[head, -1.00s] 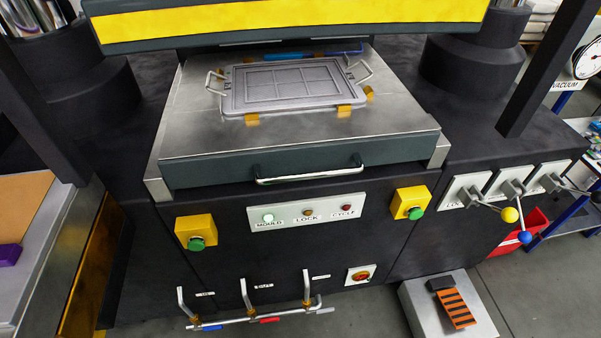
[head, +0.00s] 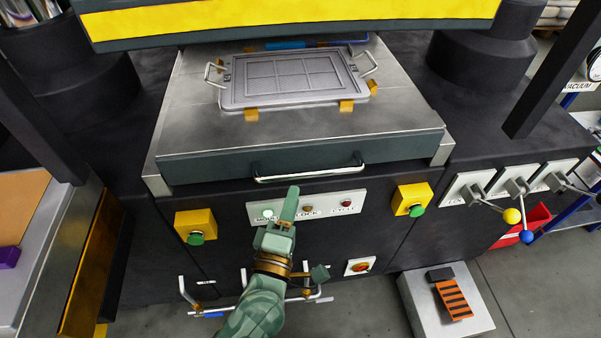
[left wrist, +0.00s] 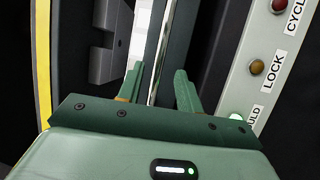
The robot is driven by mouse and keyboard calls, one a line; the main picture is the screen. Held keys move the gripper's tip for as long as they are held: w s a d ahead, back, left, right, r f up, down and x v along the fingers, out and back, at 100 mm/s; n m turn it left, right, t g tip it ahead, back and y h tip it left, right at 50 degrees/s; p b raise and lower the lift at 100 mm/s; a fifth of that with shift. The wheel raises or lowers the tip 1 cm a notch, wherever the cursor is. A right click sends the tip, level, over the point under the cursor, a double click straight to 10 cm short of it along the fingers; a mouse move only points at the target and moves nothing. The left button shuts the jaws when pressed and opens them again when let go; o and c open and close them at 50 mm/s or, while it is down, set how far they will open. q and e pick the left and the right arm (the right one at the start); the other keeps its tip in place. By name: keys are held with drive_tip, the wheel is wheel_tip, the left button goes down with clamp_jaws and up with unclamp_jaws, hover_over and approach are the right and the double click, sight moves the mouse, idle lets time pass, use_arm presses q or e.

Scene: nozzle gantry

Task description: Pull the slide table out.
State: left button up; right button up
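The slide table (head: 190,125) is a steel plate with a dark green front and sits between its side rails under the yellow-striped beam. Its silvery bar handle (head: 325,175) runs along the front face. A grey mould frame (head: 292,80) with two side handles lies on top. My left gripper (head: 290,205) points up at the handle from just below. In the left wrist view the gripper (left wrist: 158,88) is open, with a finger either side of the handle bar (left wrist: 161,50). I cannot tell whether the bar is fully between the fingertips. My right gripper is not in view.
A label panel with lamps (head: 335,203) lies right behind my left gripper. Yellow button boxes (head: 195,224) and (head: 411,200) flank it. Pipes with levers (head: 185,290) are below. Ball-ended levers (head: 511,215) are at the right. A foot pedal (head: 453,300) stands on the floor.

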sight(300, 173)
use_arm(q)
drive_tip(key=x, duration=0.7)
clamp_jaws()
